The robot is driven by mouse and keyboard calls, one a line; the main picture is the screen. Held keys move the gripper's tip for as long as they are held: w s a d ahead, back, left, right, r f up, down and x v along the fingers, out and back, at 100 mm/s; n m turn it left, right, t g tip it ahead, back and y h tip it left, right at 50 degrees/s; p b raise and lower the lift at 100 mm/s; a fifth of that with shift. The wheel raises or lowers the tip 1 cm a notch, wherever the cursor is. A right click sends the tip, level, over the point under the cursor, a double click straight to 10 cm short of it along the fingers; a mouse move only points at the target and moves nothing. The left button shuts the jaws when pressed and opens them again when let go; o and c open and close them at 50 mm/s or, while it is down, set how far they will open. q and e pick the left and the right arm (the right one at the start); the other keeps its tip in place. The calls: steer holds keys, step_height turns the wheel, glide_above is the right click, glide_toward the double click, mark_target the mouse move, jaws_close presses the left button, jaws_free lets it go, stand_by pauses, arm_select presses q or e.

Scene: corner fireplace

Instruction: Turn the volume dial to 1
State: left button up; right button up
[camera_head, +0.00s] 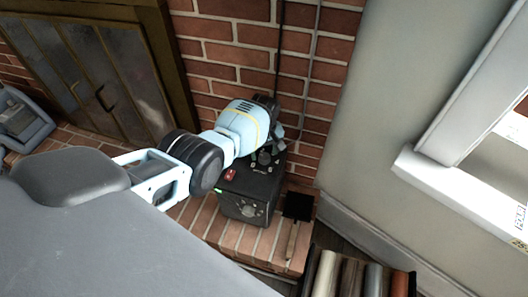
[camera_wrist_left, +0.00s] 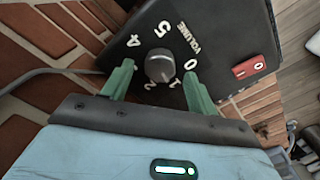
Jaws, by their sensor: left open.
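The volume dial (camera_wrist_left: 159,65) is a round grey knob on a black panel, with the word VOLUME and white numbers around it, in the left wrist view. I cannot tell which number it points to. My left gripper (camera_wrist_left: 158,72) is open, its green fingers on either side of the dial; contact cannot be made out. My right gripper is not in view.
A red switch (camera_wrist_left: 249,67) is beside the dial on the panel. A brick wall (camera_head: 310,80) stands close behind the box, with a cable running down it. A crate of rolls (camera_head: 345,275) stands at lower right. A metal fireplace door (camera_head: 95,70) is at upper left.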

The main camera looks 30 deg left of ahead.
mark_target(264, 156)
arm_select(q)
step_height(264, 156, up, 5)
steer(key=p, duration=0.2)
steer(key=shift+r+p, duration=0.15)
steer(key=shift+p, duration=0.25)
steer(key=shift+r, duration=0.55)
steer(key=shift+f, duration=0.1)
